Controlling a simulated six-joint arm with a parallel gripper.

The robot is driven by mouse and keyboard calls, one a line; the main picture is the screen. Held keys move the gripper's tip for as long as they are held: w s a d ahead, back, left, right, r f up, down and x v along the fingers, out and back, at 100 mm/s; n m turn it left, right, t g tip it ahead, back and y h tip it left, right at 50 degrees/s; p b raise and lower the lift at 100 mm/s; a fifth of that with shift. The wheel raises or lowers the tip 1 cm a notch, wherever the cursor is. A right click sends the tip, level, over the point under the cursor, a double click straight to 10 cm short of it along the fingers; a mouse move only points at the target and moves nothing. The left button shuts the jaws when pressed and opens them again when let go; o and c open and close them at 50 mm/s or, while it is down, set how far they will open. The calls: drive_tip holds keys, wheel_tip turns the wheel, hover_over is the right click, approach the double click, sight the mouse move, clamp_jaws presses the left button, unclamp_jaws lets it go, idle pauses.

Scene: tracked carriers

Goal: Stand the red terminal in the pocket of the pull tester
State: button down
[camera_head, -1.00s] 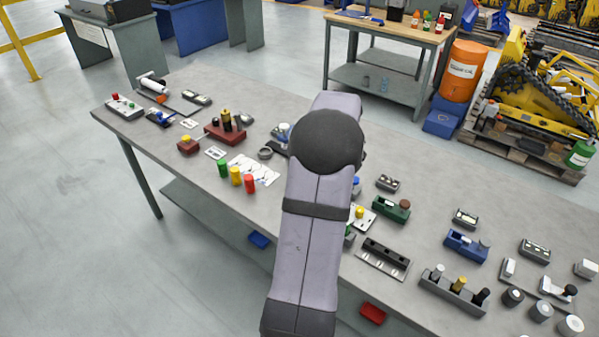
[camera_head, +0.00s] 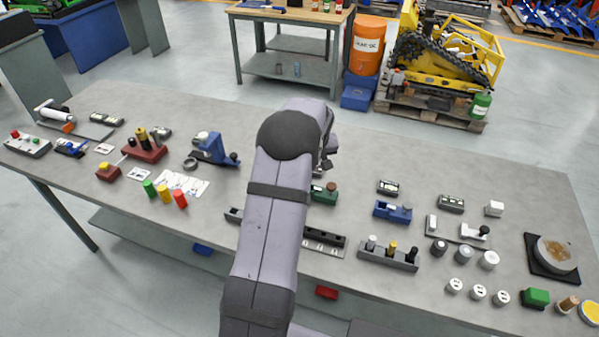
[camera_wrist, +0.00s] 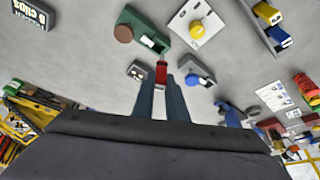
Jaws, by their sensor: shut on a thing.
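In the wrist view my gripper (camera_wrist: 161,90) is shut on the small red terminal (camera_wrist: 161,73), which shows between the fingertips above the grey bench. A green fixture (camera_wrist: 139,29) with a brown knob and a pale slot lies just beyond the terminal. It also shows in the head view (camera_head: 323,196), partly behind my arm. I cannot tell from its looks whether this or another fixture is the pull tester. In the head view my arm hides the fingertips and the terminal.
A white plate with a yellow knob (camera_wrist: 198,28) and a grey block with a blue knob (camera_wrist: 194,80) are close by. A small dark block (camera_wrist: 138,71) sits left of the fingers. A blue fixture (camera_head: 393,211) and a three-post rack (camera_head: 389,256) stand to the right.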

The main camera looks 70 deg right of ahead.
drive_tip(key=shift+d+r+m+g+h, duration=0.1)
drive_tip(key=shift+d+m+g, duration=0.2)
drive_tip(key=shift+m, duration=0.65)
drive_tip(key=shift+d+r+m+g+h, duration=0.2)
drive_tip(key=shift+m+g, duration=0.25)
drive_tip(key=shift+m, duration=0.55)
drive_tip(key=shift+d+r+m+g, duration=0.1)
drive_tip(key=shift+d+m+g, duration=0.25)
drive_tip(key=shift+m, duration=0.6)
drive_tip(key=shift+f, duration=0.25)
drive_tip(key=shift+f+b, duration=1.3)
drive_tip(key=shift+f, duration=0.55)
drive_tip(key=shift+f+b, duration=1.2)
drive_tip(key=shift+f, duration=0.35)
drive_tip(key=c, duration=1.2)
unclamp_jaws()
